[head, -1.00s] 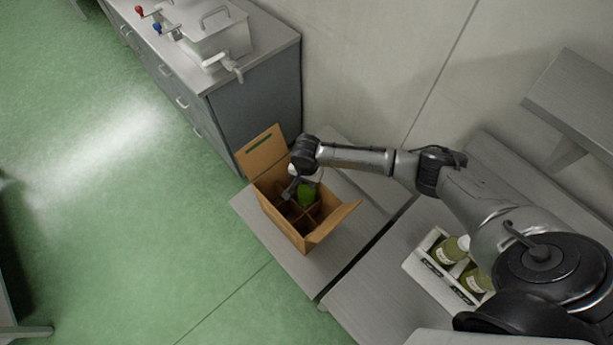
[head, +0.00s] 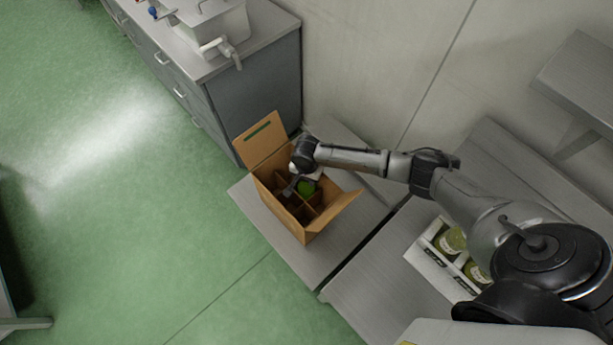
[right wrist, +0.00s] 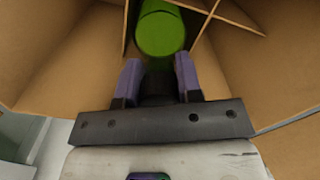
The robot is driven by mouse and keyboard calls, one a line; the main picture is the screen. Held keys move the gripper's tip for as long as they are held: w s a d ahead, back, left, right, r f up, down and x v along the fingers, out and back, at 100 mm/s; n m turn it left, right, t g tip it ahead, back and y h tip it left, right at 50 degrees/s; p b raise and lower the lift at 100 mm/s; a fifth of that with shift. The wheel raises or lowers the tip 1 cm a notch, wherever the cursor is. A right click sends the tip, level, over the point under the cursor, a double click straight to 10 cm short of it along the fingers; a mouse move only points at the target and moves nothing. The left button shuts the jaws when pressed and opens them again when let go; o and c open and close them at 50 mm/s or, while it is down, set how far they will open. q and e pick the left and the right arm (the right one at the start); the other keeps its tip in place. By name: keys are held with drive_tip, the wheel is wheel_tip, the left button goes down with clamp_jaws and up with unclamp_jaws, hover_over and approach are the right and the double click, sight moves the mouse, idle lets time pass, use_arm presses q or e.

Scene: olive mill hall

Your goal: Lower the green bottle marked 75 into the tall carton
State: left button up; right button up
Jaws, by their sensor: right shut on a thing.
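The tall carton (head: 280,212) is brown cardboard, with flaps open and crossed dividers inside. It stands on a grey metal table; its inside walls fill the right wrist view (right wrist: 60,60). The green bottle (head: 307,187) is inside the carton's opening, toward the back wall. In the right wrist view the bottle (right wrist: 161,30) sits among the divider walls. My right gripper (head: 297,184) is at the carton's mouth. Its two purple-padded fingers (right wrist: 158,82) are shut on the bottle's dark neck. The bottle's mark and its base are hidden. My left gripper is not in view.
A white crate (head: 432,262) with green-labelled bottles stands on the bench at right, partly behind my right arm. A grey cabinet (head: 255,95) with a metal tank is behind the carton. A raised flap (head: 262,139) stands at the carton's left; another leans out at right.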

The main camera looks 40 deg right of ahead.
drive_tip(key=o, duration=0.9)
drive_tip(key=shift+o, duration=1)
wheel_tip(320, 180, up, 14)
drive_tip(key=p, duration=0.3)
